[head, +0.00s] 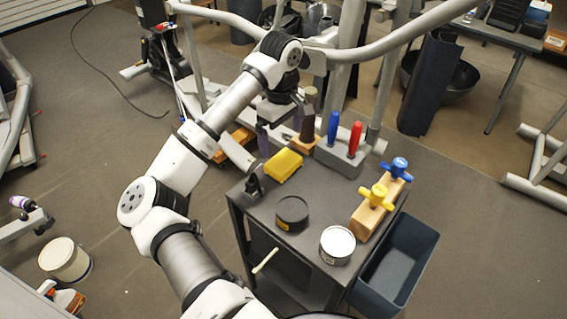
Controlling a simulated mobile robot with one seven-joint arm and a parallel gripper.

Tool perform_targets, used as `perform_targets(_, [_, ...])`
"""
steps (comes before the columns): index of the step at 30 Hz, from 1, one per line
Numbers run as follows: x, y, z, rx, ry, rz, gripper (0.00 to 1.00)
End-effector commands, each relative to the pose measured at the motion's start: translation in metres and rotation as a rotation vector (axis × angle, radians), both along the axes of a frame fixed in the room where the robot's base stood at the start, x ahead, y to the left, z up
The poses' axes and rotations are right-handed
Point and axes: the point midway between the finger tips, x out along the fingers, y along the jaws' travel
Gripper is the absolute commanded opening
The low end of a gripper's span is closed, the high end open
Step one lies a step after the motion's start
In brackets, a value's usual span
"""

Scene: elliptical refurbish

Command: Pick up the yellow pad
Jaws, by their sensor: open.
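The yellow pad (284,165) lies on the dark top of the cart (262,215), near its far left edge. My gripper (279,130) hangs from my wrist, pointing down, just behind and above the pad in the picture. It is open and holds nothing. Its fingers are small and partly lost against the background, so the exact gap to the pad cannot be told. The pad's top and near side are in plain view.
Beside the pad stand a dark-handled tool (308,118) and a grey holder (340,158) with blue and red handles. A black tin (292,213), a white-topped tin (337,244) and a wooden block (366,217) with yellow and blue knobs stand nearer. Elliptical frame tubes (390,45) rise behind.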

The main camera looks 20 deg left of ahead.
Motion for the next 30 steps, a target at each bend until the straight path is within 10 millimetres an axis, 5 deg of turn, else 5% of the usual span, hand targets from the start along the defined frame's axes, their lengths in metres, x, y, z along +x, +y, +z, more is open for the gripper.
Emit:
perform_targets(7, [0.000, -0.001, -0.037, -0.003, 0.000, 0.000, 1.00])
perform_targets(30, [0.000, -0.004, -0.097, -0.003, -0.002, 0.001, 1.00])
